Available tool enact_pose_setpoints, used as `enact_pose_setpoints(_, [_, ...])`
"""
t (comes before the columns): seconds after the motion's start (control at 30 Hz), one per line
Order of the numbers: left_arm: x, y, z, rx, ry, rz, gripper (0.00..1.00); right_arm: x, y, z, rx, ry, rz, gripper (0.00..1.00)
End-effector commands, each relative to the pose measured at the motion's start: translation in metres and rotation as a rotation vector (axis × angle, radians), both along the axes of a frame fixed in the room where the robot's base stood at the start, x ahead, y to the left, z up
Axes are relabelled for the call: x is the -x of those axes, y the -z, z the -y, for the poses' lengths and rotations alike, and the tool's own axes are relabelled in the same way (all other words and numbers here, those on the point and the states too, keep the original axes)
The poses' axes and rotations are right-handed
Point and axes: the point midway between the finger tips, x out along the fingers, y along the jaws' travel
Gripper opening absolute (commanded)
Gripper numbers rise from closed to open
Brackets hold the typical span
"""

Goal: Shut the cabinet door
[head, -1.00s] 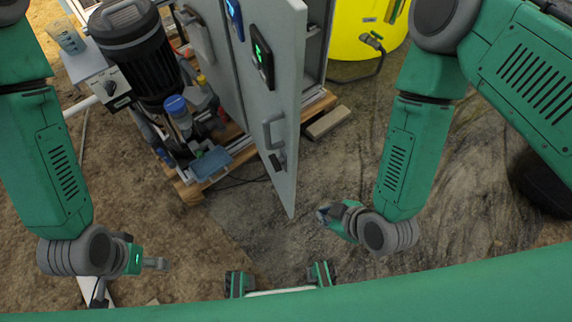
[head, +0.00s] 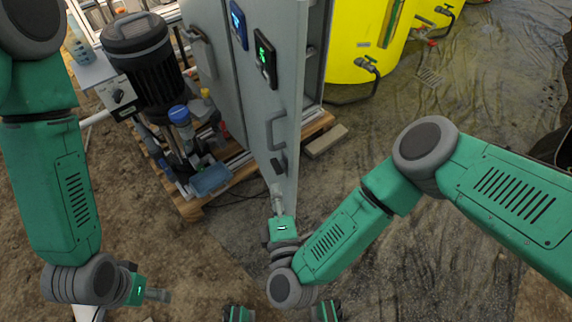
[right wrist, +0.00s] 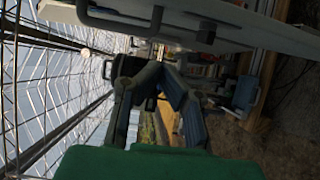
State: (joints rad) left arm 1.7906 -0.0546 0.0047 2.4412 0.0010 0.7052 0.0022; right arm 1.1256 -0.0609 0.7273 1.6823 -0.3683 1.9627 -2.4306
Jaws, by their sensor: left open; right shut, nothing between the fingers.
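The grey cabinet door (head: 285,90) stands open, swung out toward me, with a grey handle (head: 275,130) and a dark latch (head: 279,162) on its outer face. My right gripper (head: 277,190) is shut and empty at the door's lower corner, overlapping it in the head view; I cannot tell whether they touch. In the right wrist view, the door (right wrist: 240,25) spans the top and its handle (right wrist: 155,20) lies above the fingers (right wrist: 155,75). My left gripper (head: 168,295) is open and empty, low at the left, well away from the door.
The cabinet stands on a wooden pallet (head: 315,128), with a loose block (head: 326,141) beside it. A black-topped pump (head: 143,65) and pipework stand left of the door. Yellow tanks (head: 365,45) are behind at the right.

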Motion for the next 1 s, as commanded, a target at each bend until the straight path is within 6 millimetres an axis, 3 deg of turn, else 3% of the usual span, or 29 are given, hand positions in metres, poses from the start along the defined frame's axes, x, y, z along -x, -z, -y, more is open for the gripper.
enact_pose_setpoints(0.03, [0.000,0.015,0.000,0.000,0.000,0.000,0.68,-0.001,0.006,-0.003,-0.005,-0.008,-0.001,0.00])
enact_pose_setpoints(0.1, [0.000,0.026,0.000,0.000,0.000,-0.001,0.68,-0.005,0.006,-0.005,-0.009,-0.011,-0.002,0.00])
enact_pose_setpoints(0.6, [0.001,0.096,0.000,0.000,0.000,-0.001,0.68,-0.020,0.007,-0.004,0.003,-0.009,0.001,0.00])
enact_pose_setpoints(0.8, [0.001,0.124,0.000,0.000,0.000,-0.001,0.68,-0.047,0.007,-0.006,0.000,-0.005,0.002,0.00])
enact_pose_setpoints(0.9, [0.001,0.127,0.000,0.000,0.000,-0.001,0.68,-0.070,0.005,-0.007,-0.002,0.000,-0.001,0.00])
enact_pose_setpoints(1.0, [0.001,0.131,0.000,0.000,0.000,-0.001,0.68,-0.076,0.005,0.007,0.002,-0.002,-0.005,0.00])
